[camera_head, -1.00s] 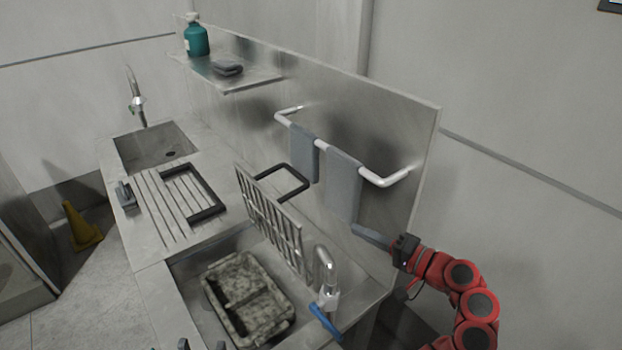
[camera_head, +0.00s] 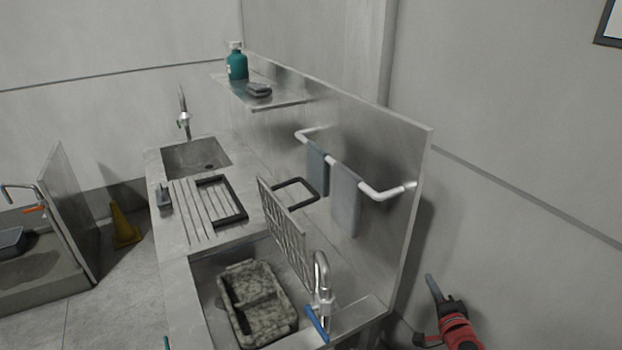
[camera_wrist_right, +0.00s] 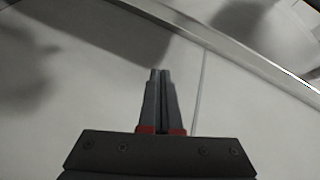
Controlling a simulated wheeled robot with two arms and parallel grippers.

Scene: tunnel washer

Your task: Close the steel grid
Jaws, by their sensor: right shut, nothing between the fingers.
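The steel grid (camera_head: 284,226) stands raised and tilted along the back side of the near sink basin (camera_head: 212,322), with its black frame handle (camera_head: 312,187) behind it. A mottled grey-green tray (camera_head: 257,302) lies in the basin below the grid. My right gripper (camera_head: 432,285) is at the lower right, beyond the counter's right end and apart from the grid. In the right wrist view my right gripper (camera_wrist_right: 161,75) is shut, its fingers together and empty above a pale floor.
A chrome faucet (camera_head: 319,280) with a blue lever (camera_head: 317,324) stands right of the basin. Grey towels (camera_head: 344,198) hang on a white rail (camera_head: 376,192) at the backsplash. A shelf (camera_head: 290,104) holds a teal bottle (camera_head: 237,65). The floor to the right looks clear.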

